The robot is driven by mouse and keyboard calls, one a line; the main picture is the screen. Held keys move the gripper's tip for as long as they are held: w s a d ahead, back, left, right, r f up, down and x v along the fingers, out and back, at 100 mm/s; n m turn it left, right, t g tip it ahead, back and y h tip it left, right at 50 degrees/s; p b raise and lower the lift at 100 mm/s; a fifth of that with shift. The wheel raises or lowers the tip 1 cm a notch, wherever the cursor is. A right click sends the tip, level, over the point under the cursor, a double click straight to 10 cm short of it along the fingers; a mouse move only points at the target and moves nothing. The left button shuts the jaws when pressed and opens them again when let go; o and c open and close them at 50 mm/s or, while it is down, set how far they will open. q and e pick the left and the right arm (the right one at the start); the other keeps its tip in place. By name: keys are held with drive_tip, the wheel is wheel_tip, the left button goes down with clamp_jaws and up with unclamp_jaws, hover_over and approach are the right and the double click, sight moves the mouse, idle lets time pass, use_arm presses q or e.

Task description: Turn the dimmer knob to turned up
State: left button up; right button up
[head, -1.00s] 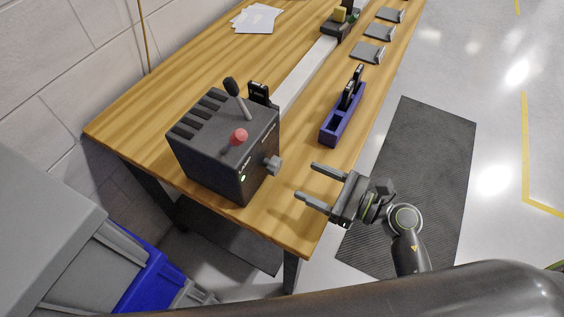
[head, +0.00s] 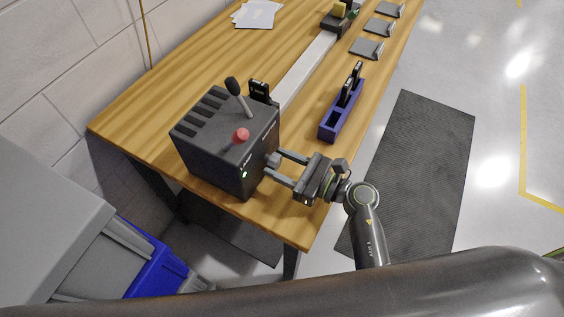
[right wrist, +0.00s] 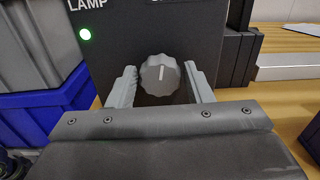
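The dimmer knob (right wrist: 160,75) is a grey ribbed dial on the front face of a dark control box (head: 215,155). Its white pointer line stands about straight up in the right wrist view. In the head view the knob (head: 273,160) is partly hidden by my gripper. My right gripper (head: 273,164) is open, with its fingertips at the box face. In the right wrist view its fingers (right wrist: 160,85) stand on either side of the knob, with a visible gap on each side. A green light (right wrist: 85,35) glows under the word LAMP. My left gripper is not in view.
The box top carries a black-tipped lever (head: 238,97) and a red ball knob (head: 241,135). A blue holder with dark items (head: 328,131) stands on the wooden table (head: 160,95) behind my right gripper. Blue and grey bins (head: 150,270) stand at lower left.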

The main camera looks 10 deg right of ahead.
drive_tip(key=c, duration=0.5)
drive_tip(key=shift+c, duration=0.2)
drive_tip(key=m+p, duration=0.2)
drive_tip(key=m, duration=0.1)
drive_tip(key=shift+r+m+p, duration=0.1)
drive_tip(key=shift+m+p, duration=0.2)
drive_tip(key=shift+w+d+m+p, duration=0.1)
drive_tip(key=shift+m+p, duration=0.8)
drive_tip(key=shift+m, duration=0.6)
drive_tip(key=o, duration=1)
